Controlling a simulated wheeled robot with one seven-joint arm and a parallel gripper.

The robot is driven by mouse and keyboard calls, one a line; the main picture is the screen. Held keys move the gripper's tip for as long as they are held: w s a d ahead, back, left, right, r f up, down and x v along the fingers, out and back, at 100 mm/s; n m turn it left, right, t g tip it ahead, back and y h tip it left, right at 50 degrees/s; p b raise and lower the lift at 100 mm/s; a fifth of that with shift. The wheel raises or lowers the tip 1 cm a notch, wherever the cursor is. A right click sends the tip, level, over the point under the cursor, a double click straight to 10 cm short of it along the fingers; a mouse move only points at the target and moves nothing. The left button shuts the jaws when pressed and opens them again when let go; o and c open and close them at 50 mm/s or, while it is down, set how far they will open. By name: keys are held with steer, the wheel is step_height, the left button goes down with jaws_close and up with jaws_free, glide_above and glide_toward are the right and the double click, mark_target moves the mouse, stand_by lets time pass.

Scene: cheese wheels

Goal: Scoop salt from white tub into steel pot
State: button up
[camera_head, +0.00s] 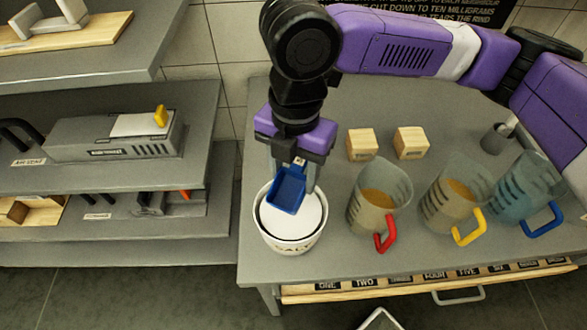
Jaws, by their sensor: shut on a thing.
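A white tub (291,244) with lettering on its front stands at the left end of the grey table, filled with white salt (305,218). My gripper (298,165) points down over the tub and is shut on a blue scoop (288,190). The scoop hangs tilted at the tub's mouth, in front of the salt; I cannot tell whether it touches the salt or holds any. No steel pot can be made out for certain; a small grey metal cup (494,139) stands at the back right of the table.
Measuring jugs with a red handle (384,236), a yellow handle (470,231) and a blue handle (543,221) stand right of the tub. Two wooden blocks (361,145) (411,143) sit behind them. Grey shelves (190,237) are at left.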

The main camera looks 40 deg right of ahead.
mark_target(295, 185)
steer(key=shift+f+b, duration=2.05)
steer(key=shift+f, duration=0.85)
steer(key=shift+r+p, duration=3.6)
steer(key=shift+r, duration=0.5)
